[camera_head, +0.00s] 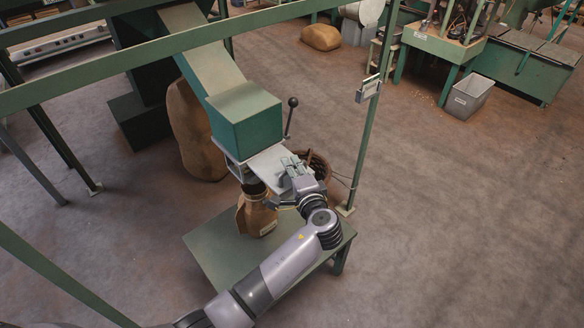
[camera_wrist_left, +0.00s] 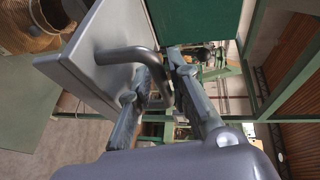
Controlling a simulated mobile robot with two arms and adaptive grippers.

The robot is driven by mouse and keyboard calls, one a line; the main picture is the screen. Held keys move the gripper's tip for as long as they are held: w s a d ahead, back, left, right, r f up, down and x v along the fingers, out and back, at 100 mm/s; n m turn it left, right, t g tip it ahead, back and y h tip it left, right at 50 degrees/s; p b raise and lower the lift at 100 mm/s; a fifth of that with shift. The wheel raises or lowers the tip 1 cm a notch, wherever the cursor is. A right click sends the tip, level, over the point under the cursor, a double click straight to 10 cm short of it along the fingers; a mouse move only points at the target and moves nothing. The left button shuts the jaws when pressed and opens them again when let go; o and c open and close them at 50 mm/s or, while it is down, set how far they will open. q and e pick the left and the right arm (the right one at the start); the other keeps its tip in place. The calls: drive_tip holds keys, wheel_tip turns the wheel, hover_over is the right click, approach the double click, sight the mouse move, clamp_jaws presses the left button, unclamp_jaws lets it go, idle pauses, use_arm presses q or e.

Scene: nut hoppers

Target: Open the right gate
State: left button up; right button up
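A pale grey gate plate (camera_head: 268,160) lies under the mouth of the green hopper (camera_head: 246,118); its inner part is hidden by the hopper. Only this one gate is clear to see. In the left wrist view the plate (camera_wrist_left: 88,62) carries a bent grey bar handle (camera_wrist_left: 122,54). My left gripper (camera_head: 293,167) is at the plate's outer end. Its fingers (camera_wrist_left: 162,80) are drawn close on both sides of the handle and appear shut on it. My right gripper is in neither view.
An open brown sack (camera_head: 257,215) stands below the hopper on a green table (camera_head: 215,248). A woven basket (camera_head: 319,168) is just behind my gripper. A black-knobbed lever (camera_head: 291,116) rises beside the hopper, and a green post (camera_head: 365,140) stands to the right.

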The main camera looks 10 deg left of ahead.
use_arm(q)
drive_tip(key=v, duration=1.2)
idle(0.3)
drive_tip(key=s+a+f+g+h, duration=0.15)
drive_tip(key=s+f, duration=0.25)
drive_tip(key=f, duration=0.7)
drive_tip(key=s+a+f+g+h, duration=0.1)
drive_tip(key=s+f+g+h, duration=0.15)
drive_tip(key=f, duration=0.95)
drive_tip(key=s+a+f+g+h, duration=0.1)
drive_tip(key=s+a+f+g, duration=0.2)
drive_tip(key=f, duration=0.8)
drive_tip(key=s+a+f+n+g+h, duration=0.1)
drive_tip(key=s+a+f+n+g, duration=0.1)
drive_tip(key=s+f, duration=0.4)
drive_tip(key=s+a+f+n+g, duration=0.2)
drive_tip(key=s+a+f+n, duration=0.2)
drive_tip(key=s, duration=1.3)
drive_tip(key=s+a+f+n+g+h, duration=0.1)
drive_tip(key=s+a+f+n, duration=0.2)
drive_tip(key=s+f, duration=0.6)
drive_tip(key=s+a, duration=0.2)
drive_tip(key=s, duration=0.1)
drive_tip(key=shift+a+g+h, duration=0.3)
drive_tip(key=shift+g, duration=0.1)
